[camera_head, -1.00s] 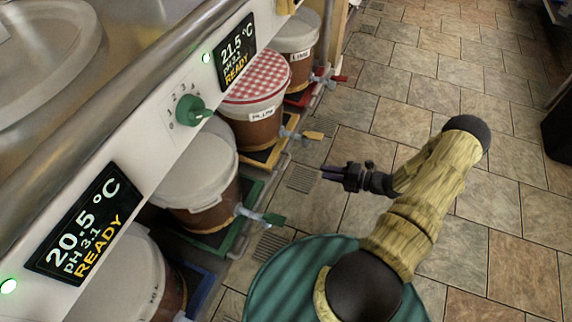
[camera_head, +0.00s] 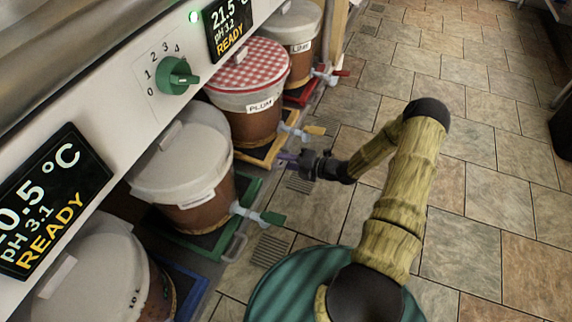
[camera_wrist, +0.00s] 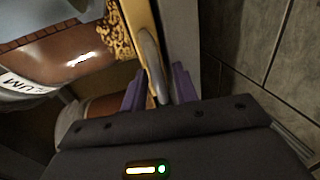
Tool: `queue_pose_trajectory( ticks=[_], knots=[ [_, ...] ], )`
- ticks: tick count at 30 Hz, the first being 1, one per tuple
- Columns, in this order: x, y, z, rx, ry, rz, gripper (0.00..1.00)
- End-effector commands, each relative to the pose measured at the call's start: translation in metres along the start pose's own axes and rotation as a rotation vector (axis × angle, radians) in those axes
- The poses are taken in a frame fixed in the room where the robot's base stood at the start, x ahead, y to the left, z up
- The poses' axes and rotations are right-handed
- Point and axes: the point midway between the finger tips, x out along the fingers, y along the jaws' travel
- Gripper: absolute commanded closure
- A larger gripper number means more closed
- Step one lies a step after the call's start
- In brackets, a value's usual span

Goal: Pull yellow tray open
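The yellow tray (camera_head: 275,153) sits under the bucket labelled PLUM (camera_head: 249,103), which has a red checkered lid. In the wrist view, the tray's yellow edge (camera_wrist: 143,18) runs down between my fingers, with a grey bar handle (camera_wrist: 151,58) beside it. My gripper (camera_head: 288,160) is low beside the tray's front. In the wrist view, its two purple fingers (camera_wrist: 160,88) stand apart, one on each side of the handle's lower end. I cannot tell whether either finger touches the handle.
A green tray (camera_head: 238,228) with its own handle (camera_head: 235,246) and a bucket (camera_head: 185,170) is nearer. A blue tray (camera_head: 192,285) is nearer still; a red tray (camera_head: 301,96) is farther. Taps stick out over the trays. Tiled floor (camera_head: 480,150) to the right is clear.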

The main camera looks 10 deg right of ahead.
Motion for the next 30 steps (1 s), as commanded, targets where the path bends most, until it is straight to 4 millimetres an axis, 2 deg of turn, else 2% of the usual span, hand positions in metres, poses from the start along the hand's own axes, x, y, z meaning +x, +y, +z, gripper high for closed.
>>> queue_pose_trajectory(
  ticks=[9,13,14,23,30],
  knots=[
    [0.003,0.001,0.000,0.000,0.001,0.000,0.72],
    [0.002,0.000,0.000,0.000,0.000,0.000,0.98],
    [0.002,0.000,0.000,0.000,0.000,0.000,1.00],
    [0.000,0.000,0.000,0.001,-0.001,-0.001,1.00],
    [-0.020,-0.002,0.000,0.003,-0.004,-0.004,1.00]
  ],
)
